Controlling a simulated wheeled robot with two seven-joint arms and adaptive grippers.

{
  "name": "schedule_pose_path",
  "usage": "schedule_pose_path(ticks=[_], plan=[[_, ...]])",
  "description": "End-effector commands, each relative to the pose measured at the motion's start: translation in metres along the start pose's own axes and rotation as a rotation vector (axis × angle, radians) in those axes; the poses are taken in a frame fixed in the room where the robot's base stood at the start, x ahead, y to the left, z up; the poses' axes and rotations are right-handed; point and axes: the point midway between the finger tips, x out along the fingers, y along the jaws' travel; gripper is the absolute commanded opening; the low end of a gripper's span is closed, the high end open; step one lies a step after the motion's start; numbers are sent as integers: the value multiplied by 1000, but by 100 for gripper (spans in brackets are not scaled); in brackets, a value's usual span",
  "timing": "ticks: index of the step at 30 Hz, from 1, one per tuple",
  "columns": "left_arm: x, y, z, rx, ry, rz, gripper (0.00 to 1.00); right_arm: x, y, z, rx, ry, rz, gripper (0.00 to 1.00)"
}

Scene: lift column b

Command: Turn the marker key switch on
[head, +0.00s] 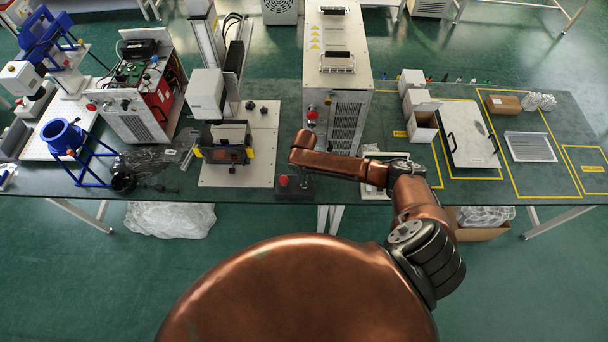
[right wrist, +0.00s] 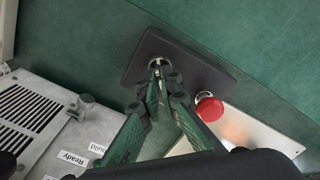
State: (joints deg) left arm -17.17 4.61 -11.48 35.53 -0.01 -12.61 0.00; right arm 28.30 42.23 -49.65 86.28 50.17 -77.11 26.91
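The marker key switch (right wrist: 157,63) is a small metal key in a round collar on a black control box (right wrist: 150,45), seen in the right wrist view. The key's angle is hard to read. A red push button (right wrist: 209,107) sits beside the key and also shows in the head view (head: 283,180). My left gripper is out of view.
A tall grey-white machine cabinet (head: 341,60) stands behind the box. A white plate with a dark device (head: 226,145) is to the left. White boxes (head: 422,120) and a silver case (head: 468,137) lie to the right. In the wrist view, a labelled panel (right wrist: 50,115) is at left.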

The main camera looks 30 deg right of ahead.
Motion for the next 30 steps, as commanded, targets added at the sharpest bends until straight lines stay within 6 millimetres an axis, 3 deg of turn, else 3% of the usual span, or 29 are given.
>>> schedule_pose_path(ticks=[3,12,30], plan=[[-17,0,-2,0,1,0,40,-6,0,-2,84,3,-1,0],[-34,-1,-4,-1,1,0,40,-3,0,-2,224,3,-1,0],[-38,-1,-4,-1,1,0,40,-2,1,-3,268,7,0,0]])
